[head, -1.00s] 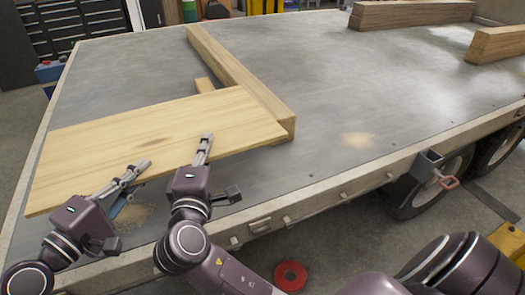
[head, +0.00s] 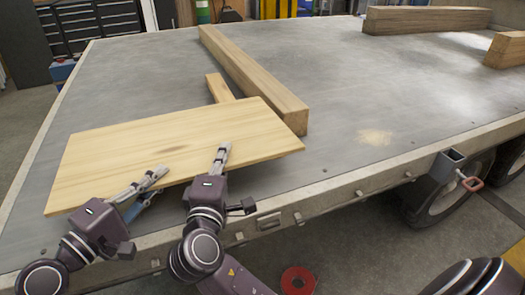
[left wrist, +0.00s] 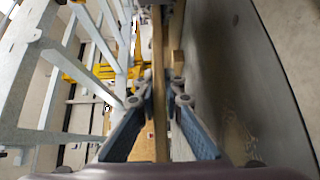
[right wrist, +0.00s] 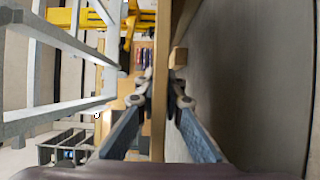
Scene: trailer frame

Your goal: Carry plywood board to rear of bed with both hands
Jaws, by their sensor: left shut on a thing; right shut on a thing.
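The plywood board (head: 170,145) is a pale flat panel over the near left part of the grey trailer bed (head: 330,85). Its far right corner lies close to the near end of a long timber beam (head: 255,75). My left gripper (head: 160,173) is shut on the board's near edge, left of its middle. My right gripper (head: 222,152) is shut on the same edge further right. The board shows edge-on between the fingers in the left wrist view (left wrist: 159,90) and the right wrist view (right wrist: 160,80). Whether it touches the bed is unclear.
A short wooden block (head: 218,87) sticks out left of the beam, partly behind the board. Timbers (head: 425,20) lie at the far right of the bed. The bed's middle is clear.

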